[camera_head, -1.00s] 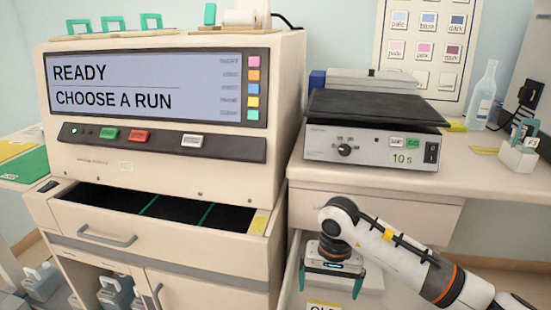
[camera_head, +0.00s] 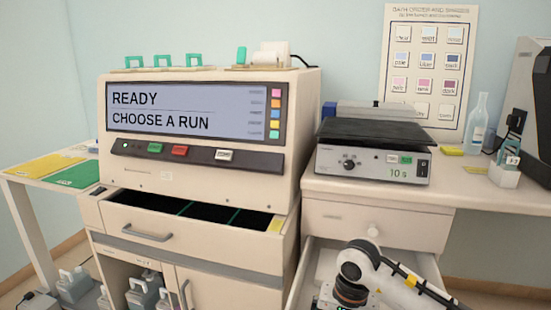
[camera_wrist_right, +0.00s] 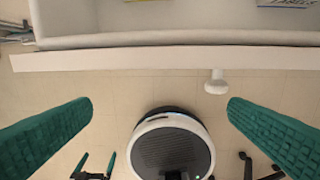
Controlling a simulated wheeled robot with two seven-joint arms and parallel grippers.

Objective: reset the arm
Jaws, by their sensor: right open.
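My right arm (camera_head: 385,275) comes in from the lower right in the head view, in front of an open drawer under the right counter. Its gripper is cut off by the bottom edge there. In the right wrist view my right gripper (camera_wrist_right: 158,115) is open, its two green fingers wide apart with nothing between them. Below it are the floor and my own round base.
The open drawer's front edge (camera_wrist_right: 160,58) and white knob (camera_wrist_right: 216,82) lie close by in the wrist view. The stainer (camera_head: 195,130) has its tray drawer (camera_head: 150,232) partly open. A hotplate (camera_head: 372,160) stands on the counter (camera_head: 440,185). Jugs (camera_head: 75,285) stand below left.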

